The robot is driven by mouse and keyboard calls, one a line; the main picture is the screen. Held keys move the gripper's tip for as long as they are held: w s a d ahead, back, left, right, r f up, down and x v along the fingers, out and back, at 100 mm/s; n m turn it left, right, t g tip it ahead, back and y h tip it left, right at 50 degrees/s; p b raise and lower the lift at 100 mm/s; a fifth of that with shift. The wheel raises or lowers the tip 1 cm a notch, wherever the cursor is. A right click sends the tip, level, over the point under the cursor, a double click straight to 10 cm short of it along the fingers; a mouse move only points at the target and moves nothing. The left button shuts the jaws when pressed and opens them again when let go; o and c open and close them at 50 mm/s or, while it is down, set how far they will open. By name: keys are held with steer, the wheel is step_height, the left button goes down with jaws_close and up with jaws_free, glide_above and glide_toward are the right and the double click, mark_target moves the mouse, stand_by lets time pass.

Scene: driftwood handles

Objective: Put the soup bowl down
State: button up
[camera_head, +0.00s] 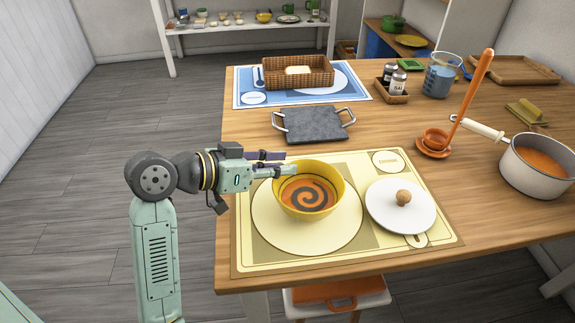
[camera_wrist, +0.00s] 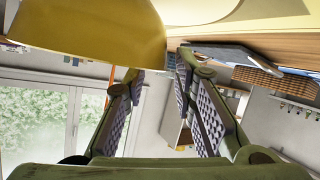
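The yellow soup bowl (camera_head: 322,207) is upright over the large pale round plate shape (camera_head: 275,237) on the yellow placemat (camera_head: 440,235), and appears to rest there. Orange with a dark spiral shows inside it. My gripper (camera_head: 284,164) is at the bowl's back-left rim, coming from the left. In the wrist view the bowl's yellow outside (camera_wrist: 85,35) fills the top left. The two padded fingers of my gripper (camera_wrist: 160,72) stand apart there, with a gap between their tips. The bowl partly hides the left tip, so contact is unclear.
A white lid (camera_head: 385,212) with a wooden knob lies right of the bowl. A dark slab (camera_head: 312,124) with metal handles is behind it. An orange ladle stand (camera_head: 433,146) and a white pot (camera_head: 535,180) are on the right. The table's front edge is close.

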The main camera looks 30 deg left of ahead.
steer(key=b+v, duration=0.1)
steer(key=v, duration=0.8)
steer(key=shift+s, duration=0.2)
